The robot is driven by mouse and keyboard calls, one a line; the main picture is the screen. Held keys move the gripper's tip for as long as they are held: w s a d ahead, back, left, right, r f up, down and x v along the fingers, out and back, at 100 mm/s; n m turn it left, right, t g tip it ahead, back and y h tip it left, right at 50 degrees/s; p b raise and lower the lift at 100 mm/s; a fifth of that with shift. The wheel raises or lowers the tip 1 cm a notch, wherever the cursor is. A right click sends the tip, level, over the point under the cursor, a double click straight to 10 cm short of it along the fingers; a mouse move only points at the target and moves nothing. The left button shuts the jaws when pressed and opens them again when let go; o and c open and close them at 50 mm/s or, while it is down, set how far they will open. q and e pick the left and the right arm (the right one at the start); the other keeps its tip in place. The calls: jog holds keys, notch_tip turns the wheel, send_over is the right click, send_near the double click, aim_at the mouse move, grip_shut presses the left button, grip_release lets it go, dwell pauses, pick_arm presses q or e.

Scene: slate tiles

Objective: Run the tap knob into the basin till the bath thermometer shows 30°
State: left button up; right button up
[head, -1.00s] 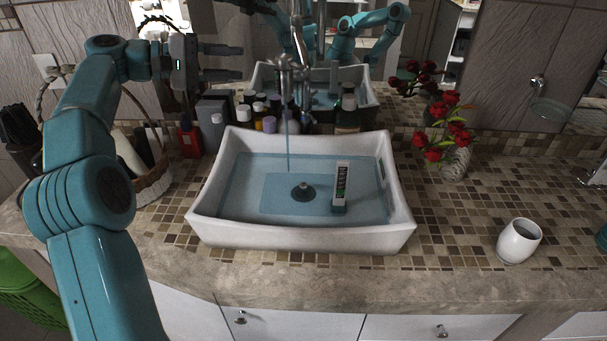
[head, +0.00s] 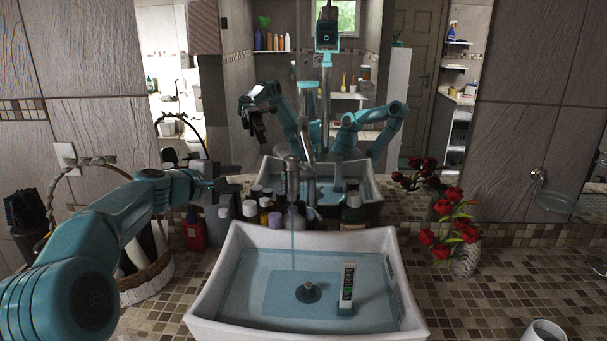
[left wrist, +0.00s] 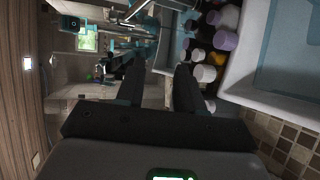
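The white basin (head: 205,327) holds bluish water, and a thin stream falls into it from the metal tap (head: 293,178) at its back. The tap knob cannot be clearly told from the rest of the tap. The bath thermometer (head: 348,278) stands upright in the basin, white with a dark display strip too small to read. My left gripper (head: 226,188) is left of the tap, apart from it. In the left wrist view its two dark fingers (left wrist: 158,82) are spread with nothing between them. My right gripper is not directly in view.
Several bottles (head: 250,209) crowd behind the basin, near my left gripper. A wicker basket (head: 150,280) stands left, red flowers (head: 450,230) and a white cup (head: 543,332) right. The mirror behind reflects my arms. The tiled counter right of the basin is mostly clear.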

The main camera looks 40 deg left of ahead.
pick_arm(q)
jog(key=s+d+r+n+g+y+p, duration=0.15)
jog(key=s+d+y, duration=0.35)
jog(key=d, duration=0.6)
jog(key=m+t+h, duration=0.2)
jog(key=h, duration=0.1)
send_near(303, 169)
jog(key=b+x, duration=0.1)
jog(key=x, duration=0.9)
jog(key=shift+w+a, duration=0.1)
jog(key=shift+w, duration=0.25)
grip_shut()
